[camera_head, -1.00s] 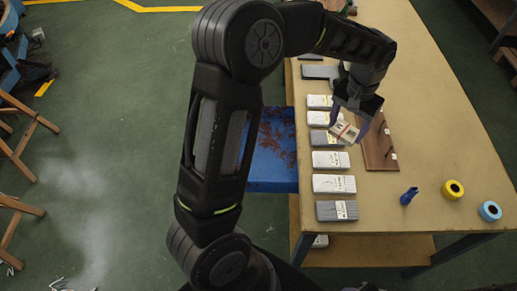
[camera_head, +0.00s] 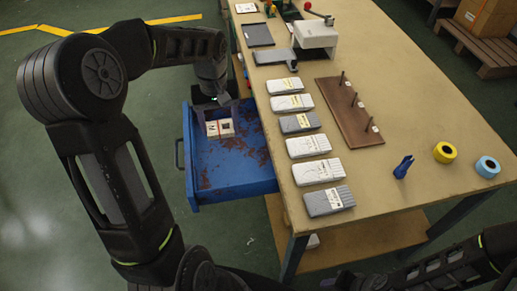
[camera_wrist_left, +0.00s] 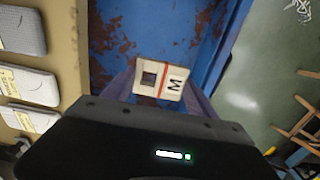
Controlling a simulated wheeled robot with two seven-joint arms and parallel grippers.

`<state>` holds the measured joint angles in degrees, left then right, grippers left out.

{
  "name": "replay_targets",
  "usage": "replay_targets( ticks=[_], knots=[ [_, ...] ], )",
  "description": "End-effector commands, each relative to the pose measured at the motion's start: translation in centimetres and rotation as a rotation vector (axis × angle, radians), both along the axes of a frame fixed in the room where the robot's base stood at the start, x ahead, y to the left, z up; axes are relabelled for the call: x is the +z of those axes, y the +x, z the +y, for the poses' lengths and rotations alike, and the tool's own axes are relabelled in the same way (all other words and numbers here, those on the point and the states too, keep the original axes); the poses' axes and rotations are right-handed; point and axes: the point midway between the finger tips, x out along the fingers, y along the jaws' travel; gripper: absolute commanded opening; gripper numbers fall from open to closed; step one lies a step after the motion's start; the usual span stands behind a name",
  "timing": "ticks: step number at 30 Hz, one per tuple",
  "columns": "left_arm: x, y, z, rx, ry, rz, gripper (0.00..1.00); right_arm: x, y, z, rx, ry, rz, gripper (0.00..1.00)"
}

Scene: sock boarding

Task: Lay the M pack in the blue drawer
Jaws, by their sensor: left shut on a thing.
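The M pack (camera_head: 219,128) is a small white pack with a red band and a black M. My left gripper (camera_head: 218,112) is shut on it and holds it over the inside of the blue drawer (camera_head: 232,180). The drawer stands pulled out from the table's left side, with rust-brown patches on its floor. In the left wrist view the M pack (camera_wrist_left: 161,80) sits between the fingers, its M readable, with the drawer (camera_wrist_left: 211,50) around it. I cannot tell whether the pack touches the drawer floor. My right gripper is not in view; only part of my right arm shows at the lower right.
Several grey and white packs (camera_head: 308,145) lie in a row along the table's left edge. A brown board with pegs (camera_head: 340,115), a blue object (camera_head: 403,167), a yellow roll (camera_head: 445,152) and a light-blue roll (camera_head: 487,167) lie to the right. The drawer's front half is bare.

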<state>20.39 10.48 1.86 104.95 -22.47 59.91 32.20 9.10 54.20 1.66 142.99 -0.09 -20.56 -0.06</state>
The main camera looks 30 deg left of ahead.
Motion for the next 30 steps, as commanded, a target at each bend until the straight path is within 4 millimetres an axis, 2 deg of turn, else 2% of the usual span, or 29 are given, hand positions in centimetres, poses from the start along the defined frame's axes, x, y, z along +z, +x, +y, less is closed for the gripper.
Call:
replay_targets(
  ticks=[5, 13, 16, 25, 30],
  knots=[
    [-1.1, 0.0, 0.0, -0.001, 0.000, 0.004, 0.27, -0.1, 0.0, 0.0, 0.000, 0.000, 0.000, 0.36],
    [-5.6, -0.1, -0.1, -0.002, -0.001, 0.003, 0.27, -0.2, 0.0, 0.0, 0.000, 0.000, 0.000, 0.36],
    [-6.3, 0.0, 0.0, -0.002, 0.000, 0.001, 0.27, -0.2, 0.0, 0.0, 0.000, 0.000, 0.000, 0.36],
    [-6.5, 0.0, 0.0, -0.002, 0.000, 0.001, 0.27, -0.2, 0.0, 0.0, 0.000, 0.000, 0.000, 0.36],
    [-8.6, -0.1, -0.1, -0.001, -0.002, 0.004, 0.27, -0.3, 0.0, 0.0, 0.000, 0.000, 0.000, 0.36]
  ],
)
